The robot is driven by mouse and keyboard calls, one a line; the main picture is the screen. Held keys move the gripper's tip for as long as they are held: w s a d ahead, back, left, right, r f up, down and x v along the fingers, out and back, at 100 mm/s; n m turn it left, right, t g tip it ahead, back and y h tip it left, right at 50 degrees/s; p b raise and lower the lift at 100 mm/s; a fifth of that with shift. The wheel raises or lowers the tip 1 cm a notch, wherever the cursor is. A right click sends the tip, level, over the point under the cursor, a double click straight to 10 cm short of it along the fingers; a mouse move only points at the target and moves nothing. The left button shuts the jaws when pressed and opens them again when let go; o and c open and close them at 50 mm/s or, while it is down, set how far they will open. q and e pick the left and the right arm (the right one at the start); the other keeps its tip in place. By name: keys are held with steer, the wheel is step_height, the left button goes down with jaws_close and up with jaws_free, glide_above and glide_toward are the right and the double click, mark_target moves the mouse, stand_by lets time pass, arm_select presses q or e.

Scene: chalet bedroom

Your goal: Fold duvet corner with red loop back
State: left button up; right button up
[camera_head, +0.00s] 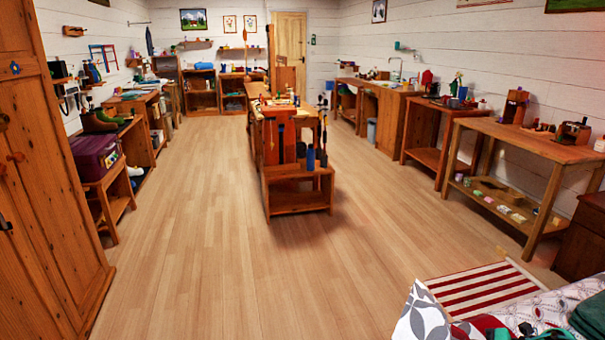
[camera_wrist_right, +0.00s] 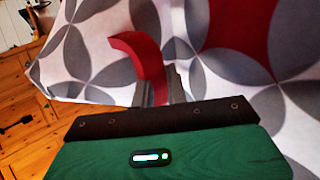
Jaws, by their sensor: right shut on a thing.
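The duvet (camera_head: 420,314), white with grey petal shapes, shows at the bottom right of the head view, its corner raised. In the right wrist view the duvet (camera_wrist_right: 95,45) fills most of the upper picture, with a dark red patch at the upper right. A curved red loop (camera_wrist_right: 138,45) stands out at the duvet's corner. My right gripper (camera_wrist_right: 160,84) is shut on the red loop, with the loop's lower end between its fingers. In the head view, green parts at the bottom right edge look like my right gripper, mostly cut off. My left gripper is not in view.
A red-and-white striped rug (camera_head: 485,288) lies on the floor beside the bed. A grey-green cushion (camera_head: 590,318) lies at the far right. A workbench (camera_head: 545,148) stands along the right wall, a wooden wardrobe (camera_head: 45,180) at left.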

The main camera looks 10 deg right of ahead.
steer(key=shift+w+d+r, duration=0.2)
steer(key=shift+d+r, duration=0.05)
